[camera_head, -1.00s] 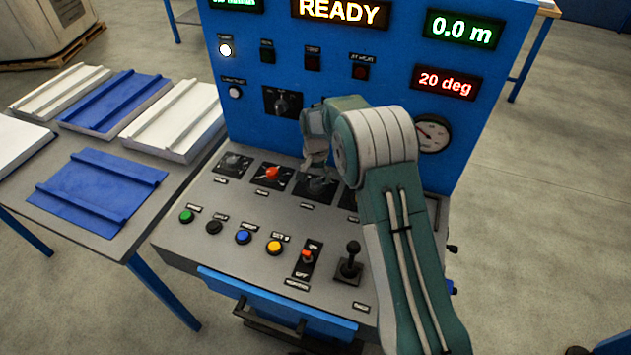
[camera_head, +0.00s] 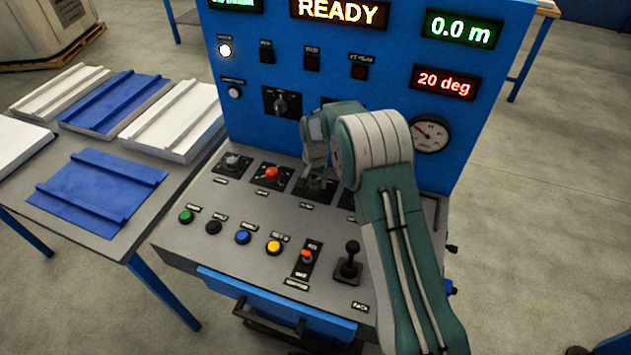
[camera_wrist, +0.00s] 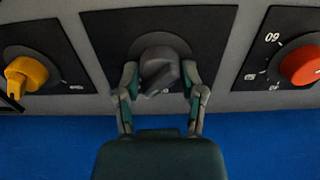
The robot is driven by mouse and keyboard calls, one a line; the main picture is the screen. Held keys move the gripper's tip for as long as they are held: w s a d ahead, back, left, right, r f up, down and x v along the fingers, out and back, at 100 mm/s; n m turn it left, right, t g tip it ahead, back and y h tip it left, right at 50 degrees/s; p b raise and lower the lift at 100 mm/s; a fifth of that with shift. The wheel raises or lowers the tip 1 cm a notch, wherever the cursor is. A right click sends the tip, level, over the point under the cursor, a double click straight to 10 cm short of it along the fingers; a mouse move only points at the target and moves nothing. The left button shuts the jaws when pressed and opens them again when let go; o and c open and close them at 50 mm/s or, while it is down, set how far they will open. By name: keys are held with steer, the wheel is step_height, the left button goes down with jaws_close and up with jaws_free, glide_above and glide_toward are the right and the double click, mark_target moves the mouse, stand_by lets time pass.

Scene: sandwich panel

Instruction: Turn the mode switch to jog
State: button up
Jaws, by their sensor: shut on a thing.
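A dark grey rotary knob (camera_wrist: 160,66) sits on a square black plate (camera_wrist: 205,25) in the wrist view. It is the middle of three knobs there, and its grip bar looks tilted. No label on it is legible, so I cannot read its position. My gripper (camera_wrist: 160,82) has one finger on each side of the knob and is shut on it. In the head view my gripper (camera_head: 316,172) reaches down to the third plate of the console's back row, where the knob is mostly hidden.
A red knob (camera_wrist: 301,66) and a yellow knob (camera_wrist: 27,74) flank the held one closely. On the console front are coloured buttons, a red toggle (camera_head: 306,255) and a joystick (camera_head: 349,258). The blue upright panel (camera_head: 235,115) stands just behind. A table with panels is left.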

steer(key=shift+f+n, duration=0.1)
steer(key=shift+n, duration=0.2)
steer(key=n, duration=1.7)
steer(key=shift+f, duration=0.1)
steer(key=shift+n, duration=0.3)
steer(key=o, duration=1.1)
steer(key=shift+o, duration=0.2)
